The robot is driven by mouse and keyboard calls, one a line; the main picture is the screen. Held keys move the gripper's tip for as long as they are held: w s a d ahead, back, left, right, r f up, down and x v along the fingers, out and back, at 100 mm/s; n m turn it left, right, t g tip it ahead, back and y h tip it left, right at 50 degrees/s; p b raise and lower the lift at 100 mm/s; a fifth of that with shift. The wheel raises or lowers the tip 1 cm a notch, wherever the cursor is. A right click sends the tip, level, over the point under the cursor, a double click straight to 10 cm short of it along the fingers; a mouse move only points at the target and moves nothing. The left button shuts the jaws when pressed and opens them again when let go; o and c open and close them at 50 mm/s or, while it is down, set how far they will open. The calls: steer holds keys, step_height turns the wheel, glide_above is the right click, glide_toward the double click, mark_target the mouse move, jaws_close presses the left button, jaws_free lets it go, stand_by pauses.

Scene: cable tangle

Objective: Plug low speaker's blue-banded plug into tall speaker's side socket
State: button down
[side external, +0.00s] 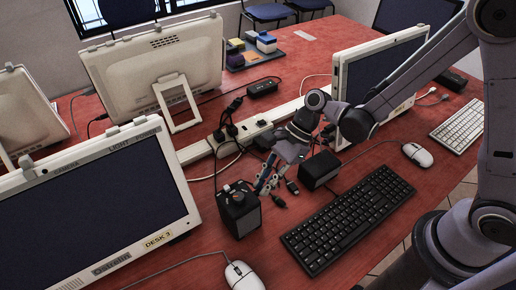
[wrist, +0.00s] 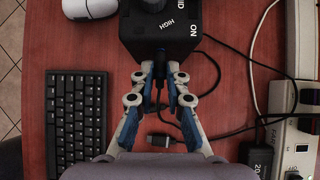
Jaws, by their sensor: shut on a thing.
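The tall speaker (side external: 240,212) is a black box with a knob on top, standing right of the Desk 3 monitor. In the wrist view its lettered top (wrist: 165,28) is at the upper middle. The low speaker (side external: 318,170) is a black box lying to the right of my gripper. My gripper (side external: 264,186) is beside the tall speaker's side. In the wrist view my gripper (wrist: 160,76) is shut on a dark plug (wrist: 159,69) with a bluish part. The plug's front end is at the speaker's side. Whether it is in the socket is hidden.
A loose connector (wrist: 157,138) lies on the red desk behind the plug. Loose connectors (side external: 292,186) also show in the side view. A black keyboard (side external: 348,220), a mouse (side external: 243,276) and a power strip (side external: 250,128) with tangled cables surround the work.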

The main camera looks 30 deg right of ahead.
steer(key=shift+a, duration=0.5)
steer(key=c, duration=1.3)
jaws_free()
steer(key=shift+d, duration=0.1)
steer(key=shift+o, duration=0.4)
steer(key=v, duration=1.1)
steer(key=shift+d+r, duration=0.2)
steer(key=shift+r, duration=0.1)
steer(key=h, duration=0.7)
glide_above(259, 190)
steer(key=shift+a+f, duration=0.1)
steer(key=shift+f, duration=4.85)
